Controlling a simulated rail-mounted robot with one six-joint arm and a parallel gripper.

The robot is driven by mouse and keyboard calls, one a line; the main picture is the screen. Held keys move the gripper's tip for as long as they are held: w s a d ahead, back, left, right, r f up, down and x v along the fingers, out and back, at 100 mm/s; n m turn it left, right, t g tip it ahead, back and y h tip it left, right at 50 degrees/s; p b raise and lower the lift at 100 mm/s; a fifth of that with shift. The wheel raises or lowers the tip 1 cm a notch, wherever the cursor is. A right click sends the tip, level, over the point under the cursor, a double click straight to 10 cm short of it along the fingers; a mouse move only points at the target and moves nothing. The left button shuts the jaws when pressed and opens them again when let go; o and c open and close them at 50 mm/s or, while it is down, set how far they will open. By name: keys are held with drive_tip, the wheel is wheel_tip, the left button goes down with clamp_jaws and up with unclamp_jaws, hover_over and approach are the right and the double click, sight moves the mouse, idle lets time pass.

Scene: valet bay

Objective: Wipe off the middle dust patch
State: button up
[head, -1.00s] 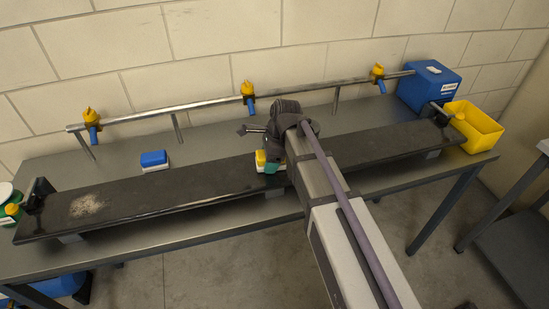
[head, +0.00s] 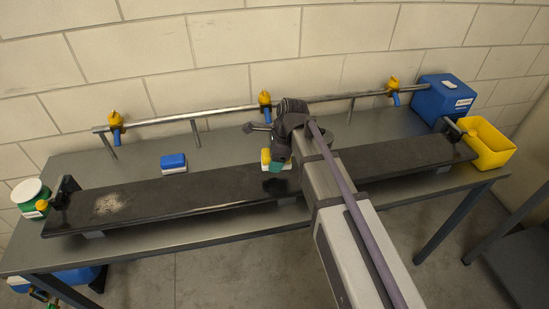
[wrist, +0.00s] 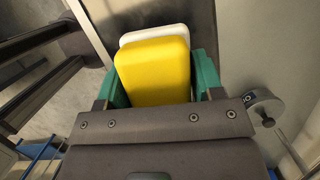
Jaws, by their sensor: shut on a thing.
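A long dark panel (head: 200,190) lies on the bench. One pale dust patch (head: 109,204) shows near its left end. No patch shows around the panel's middle, part of which my arm hides. My gripper (head: 277,164) has teal fingers and is over the panel's middle, near its back edge. It is shut on a yellow-topped block with a white base (head: 266,157), which looks like a sponge or pad. In the wrist view the yellow block (wrist: 155,72) sits between the teal fingers. I cannot tell whether its underside touches the panel.
A blue-and-white block (head: 173,163) lies on the bench behind the panel. A rail (head: 225,112) with yellow-and-blue taps runs along the back. A blue box (head: 443,97) and yellow bin (head: 490,142) stand at the right end. A green-and-white tub (head: 30,197) is at the left.

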drive_tip(key=shift+r, duration=0.4)
wheel_tip(320, 180, up, 3)
drive_tip(key=p, duration=0.3)
drive_tip(key=shift+r, duration=0.1)
drive_tip(key=shift+f, duration=0.2)
